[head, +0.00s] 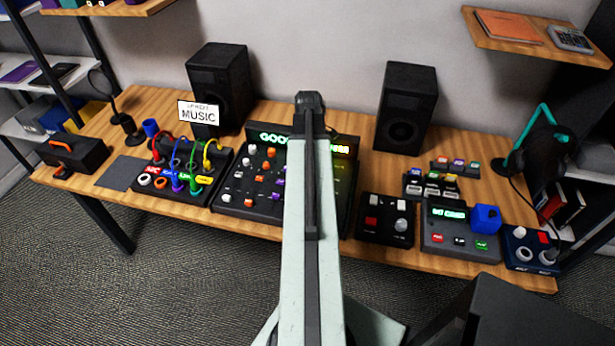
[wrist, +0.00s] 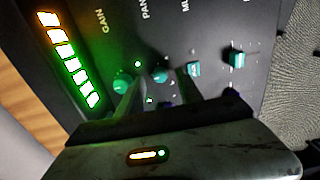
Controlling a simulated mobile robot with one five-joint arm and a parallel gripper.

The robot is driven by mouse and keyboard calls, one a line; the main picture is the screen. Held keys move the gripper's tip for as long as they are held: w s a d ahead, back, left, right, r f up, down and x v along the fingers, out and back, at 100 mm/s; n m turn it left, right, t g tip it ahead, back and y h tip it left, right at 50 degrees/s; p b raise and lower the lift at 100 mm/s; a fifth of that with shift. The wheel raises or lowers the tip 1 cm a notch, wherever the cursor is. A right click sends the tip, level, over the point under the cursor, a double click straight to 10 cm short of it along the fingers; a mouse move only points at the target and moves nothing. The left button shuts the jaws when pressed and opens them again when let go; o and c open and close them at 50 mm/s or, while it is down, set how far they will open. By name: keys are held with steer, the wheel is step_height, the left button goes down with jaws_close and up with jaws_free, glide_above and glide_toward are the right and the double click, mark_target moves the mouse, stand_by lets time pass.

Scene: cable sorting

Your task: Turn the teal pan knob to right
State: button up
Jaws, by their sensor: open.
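The teal pan knob (wrist: 160,76) is a small round knob on the dark mixer panel in the wrist view, in line with the PAN label. My gripper (wrist: 156,88) is open, its two fingers reaching toward the panel on either side of the pan knob. I cannot tell whether they touch it. In the head view my arm covers the middle of the mixer (head: 232,197) and hides the teal knobs and my fingertips. The knob's pointer is too small to read.
In the wrist view, a teal gain knob (wrist: 122,81) sits close beside the left finger. A teal square button (wrist: 194,68) and a teal fader cap (wrist: 237,57) lie to the right. A lit level meter (wrist: 68,58) is at upper left. Speakers (head: 220,85) stand behind the mixer.

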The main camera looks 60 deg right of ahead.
step_height(320, 180, down, 2)
steer(key=shift+f+b, duration=0.1)
steer(key=shift+b, duration=0.4)
jaws_close()
steer(key=shift+a, duration=0.15)
